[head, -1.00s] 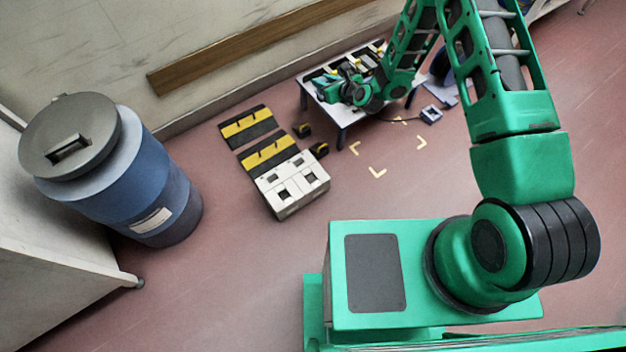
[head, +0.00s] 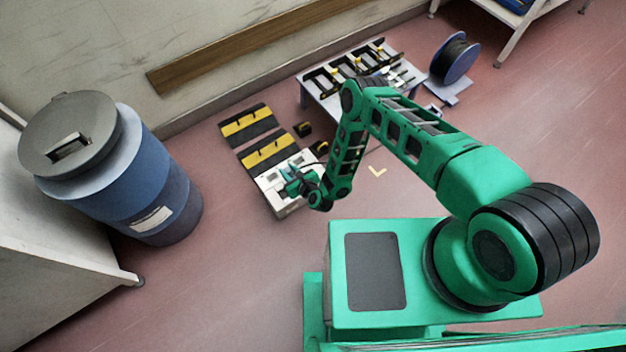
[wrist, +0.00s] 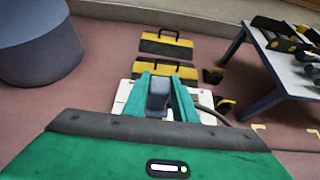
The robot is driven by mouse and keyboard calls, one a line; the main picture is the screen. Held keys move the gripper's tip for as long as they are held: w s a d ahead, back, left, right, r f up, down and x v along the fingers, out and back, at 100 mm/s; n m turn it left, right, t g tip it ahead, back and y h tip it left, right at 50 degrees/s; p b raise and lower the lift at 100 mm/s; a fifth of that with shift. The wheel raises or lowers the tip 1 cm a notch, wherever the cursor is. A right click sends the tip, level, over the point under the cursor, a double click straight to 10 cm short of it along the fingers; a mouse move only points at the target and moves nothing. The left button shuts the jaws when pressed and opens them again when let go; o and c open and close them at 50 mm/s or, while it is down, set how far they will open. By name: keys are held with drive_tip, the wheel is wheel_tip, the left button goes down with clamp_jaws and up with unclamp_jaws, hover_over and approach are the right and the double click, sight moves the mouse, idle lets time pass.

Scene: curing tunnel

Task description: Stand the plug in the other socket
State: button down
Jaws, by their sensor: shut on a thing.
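My gripper (head: 292,186) is over the white socket box (head: 269,187) on the floor and hides much of its top, including the sockets. In the wrist view my gripper (wrist: 160,92) is shut on a dark grey plug (wrist: 158,97), held between the two green fingers. The plug looks roughly upright. The white box (wrist: 122,98) shows behind and beside the fingers. I cannot tell whether the plug's lower end is above a socket or in one.
Yellow-and-black cases (head: 250,124) lie behind the box, with small black-and-yellow items (head: 303,129) beside them. A low table (head: 330,104) with parts and a cable reel (head: 454,58) stand further back. A blue barrel (head: 145,190) is at left. A dark cable (wrist: 208,98) runs right of the fingers.

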drive_tip(key=shift+s+d+f, duration=0.1)
drive_tip(key=shift+f, duration=0.2)
drive_tip(key=shift+w+d+f, duration=1.15)
drive_tip(key=shift+d+f, duration=0.35)
drive_tip(key=shift+f, duration=0.3)
drive_tip(key=shift+w+d+f, duration=1.1)
drive_tip(key=shift+d+f, duration=0.4)
drive_tip(key=shift+f, duration=0.35)
drive_tip(key=shift+w+d+f, duration=1.15)
drive_tip(key=shift+d+f, duration=0.35)
drive_tip(key=shift+f, duration=0.3)
drive_tip(key=c, duration=1.4)
unclamp_jaws()
drive_tip(key=shift+c, duration=0.2)
drive_tip(key=v, duration=1.2)
